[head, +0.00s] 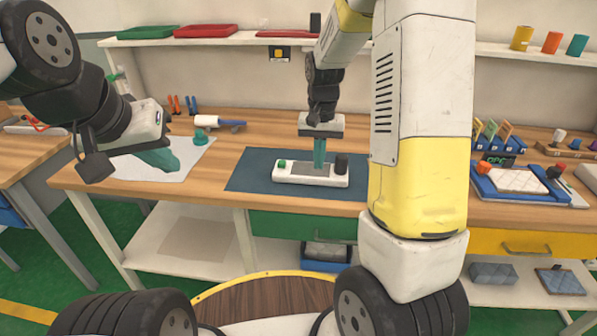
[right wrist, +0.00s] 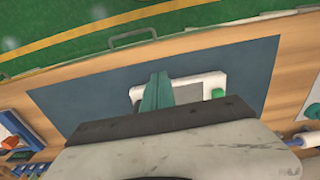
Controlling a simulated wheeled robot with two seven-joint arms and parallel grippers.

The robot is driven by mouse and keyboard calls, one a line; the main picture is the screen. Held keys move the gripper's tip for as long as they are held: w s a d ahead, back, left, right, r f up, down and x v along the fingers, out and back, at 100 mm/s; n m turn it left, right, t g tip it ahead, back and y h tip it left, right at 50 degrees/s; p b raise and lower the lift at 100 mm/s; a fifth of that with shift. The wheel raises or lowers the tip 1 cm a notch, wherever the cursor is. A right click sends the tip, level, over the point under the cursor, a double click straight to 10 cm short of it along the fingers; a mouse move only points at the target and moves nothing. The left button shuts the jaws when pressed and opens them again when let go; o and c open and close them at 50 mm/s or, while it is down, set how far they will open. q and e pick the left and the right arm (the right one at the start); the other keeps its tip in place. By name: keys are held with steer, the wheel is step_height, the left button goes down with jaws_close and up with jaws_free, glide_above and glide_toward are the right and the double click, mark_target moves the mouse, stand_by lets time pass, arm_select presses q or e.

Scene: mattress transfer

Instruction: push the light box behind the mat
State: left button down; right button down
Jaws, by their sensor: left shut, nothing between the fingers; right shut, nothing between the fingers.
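A low white box (head: 328,180) with a green button, a grey panel and a black knob lies on the dark blue mat (head: 248,172); it looks like the light box. My right gripper (head: 319,164) is shut, pointing down over the middle of this box; I cannot tell whether its teal fingers touch it. In the right wrist view, the fingers (right wrist: 156,92) cover part of the white box (right wrist: 206,82), and the mat (right wrist: 62,100) spreads around it. My left gripper (head: 164,160) is shut over a white sheet at the left.
The white sheet (head: 195,163) lies left of the mat, with a teal item (head: 200,136) and a blue-white tool (head: 222,124) near its back edge. A blue tray (head: 480,184) with a white pad stands to the right. Bare wood shows behind the mat.

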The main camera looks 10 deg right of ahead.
mark_target(317, 189)
step_height(317, 189, down, 10)
steer(key=w, duration=0.3)
steer(key=shift+d+f, duration=0.25)
steer(key=shift+d, duration=0.05)
steer(key=shift+w+d, duration=0.15)
steer(key=shift+w, duration=0.35)
